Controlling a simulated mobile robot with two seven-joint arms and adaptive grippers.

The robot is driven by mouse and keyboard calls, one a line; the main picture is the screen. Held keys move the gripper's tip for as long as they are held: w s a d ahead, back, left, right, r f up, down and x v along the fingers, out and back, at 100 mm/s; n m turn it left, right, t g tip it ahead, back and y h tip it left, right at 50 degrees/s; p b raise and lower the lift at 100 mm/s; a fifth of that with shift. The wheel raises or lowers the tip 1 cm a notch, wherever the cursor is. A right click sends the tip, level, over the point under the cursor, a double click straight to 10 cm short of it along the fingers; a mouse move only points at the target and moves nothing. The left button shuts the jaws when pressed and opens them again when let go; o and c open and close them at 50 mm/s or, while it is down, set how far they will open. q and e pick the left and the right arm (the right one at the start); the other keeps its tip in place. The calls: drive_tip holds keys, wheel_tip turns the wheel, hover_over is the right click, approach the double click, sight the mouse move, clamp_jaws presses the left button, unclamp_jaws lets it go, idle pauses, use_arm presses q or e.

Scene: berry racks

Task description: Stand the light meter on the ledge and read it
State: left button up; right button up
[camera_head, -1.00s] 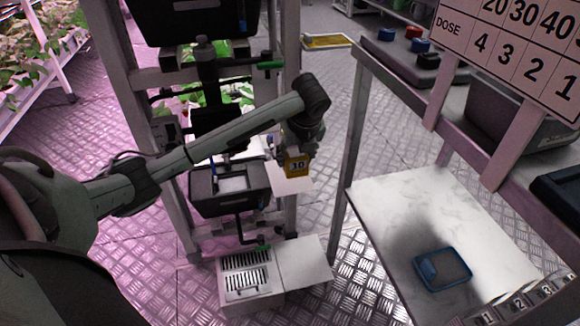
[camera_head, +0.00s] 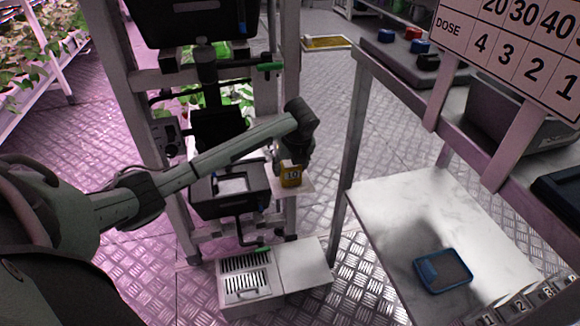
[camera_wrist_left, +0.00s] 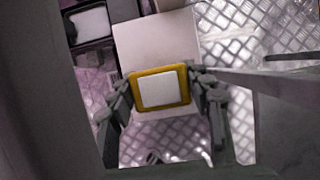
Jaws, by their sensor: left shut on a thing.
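The light meter is a small yellow box (camera_head: 291,178) with a dark number on its front, too small to read surely. In the left wrist view its white top with a yellow rim (camera_wrist_left: 160,88) lies between my fingers. My left gripper (camera_head: 292,163) is shut on it from above, a finger on each side. The meter is upright, low over or on the pale ledge (camera_head: 305,188) at the rack's right side; I cannot tell whether it touches. The ledge also shows in the left wrist view (camera_wrist_left: 155,42). My right gripper is not in view.
A dark tray (camera_head: 228,206) sits in the rack left of the ledge. A white vented box (camera_head: 250,284) stands on the floor below. A bench (camera_head: 385,205) with a blue-rimmed tray (camera_head: 431,286) is at the right. A dose chart (camera_head: 510,50) hangs above it.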

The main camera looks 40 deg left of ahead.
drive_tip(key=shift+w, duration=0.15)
use_arm(q)
drive_tip(key=o, duration=1.2)
drive_tip(key=shift+o, duration=0.2)
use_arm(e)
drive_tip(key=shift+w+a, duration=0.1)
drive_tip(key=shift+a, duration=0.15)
use_arm(q)
drive_tip(key=shift+r, duration=0.3)
drive_tip(key=v, duration=1.1)
drive_tip(key=shift+r+p, duration=0.25)
drive_tip(key=shift+p, duration=0.15)
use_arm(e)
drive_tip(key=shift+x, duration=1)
use_arm(q)
drive_tip(key=shift+s, duration=0.1)
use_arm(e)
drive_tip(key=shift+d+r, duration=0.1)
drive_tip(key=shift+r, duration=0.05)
